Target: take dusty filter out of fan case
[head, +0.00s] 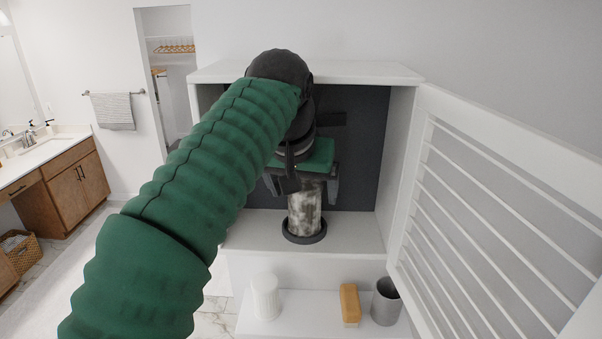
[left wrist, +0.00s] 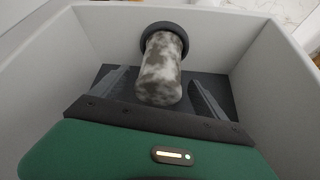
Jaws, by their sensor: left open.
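The fan case (head: 399,150) is a white box with a dark back panel, and its slatted door (head: 480,220) stands open to the right. The dusty filter (head: 305,213) is a mottled grey-white cylinder. It stands upright in a dark round ring (head: 304,237) on the case floor. My left gripper (head: 303,195) reaches into the case with its jaws open at the filter's upper part. In the left wrist view the filter (left wrist: 161,72) lies between the two spread fingers (left wrist: 160,88), with gaps visible on both sides. My right gripper is not in view.
Below the case, a white ledge (head: 310,322) holds a white ribbed cylinder (head: 266,297), a tan and white block (head: 350,304) and a grey cup (head: 386,302). The case side walls stand close around my gripper. A wooden vanity (head: 60,190) is far left.

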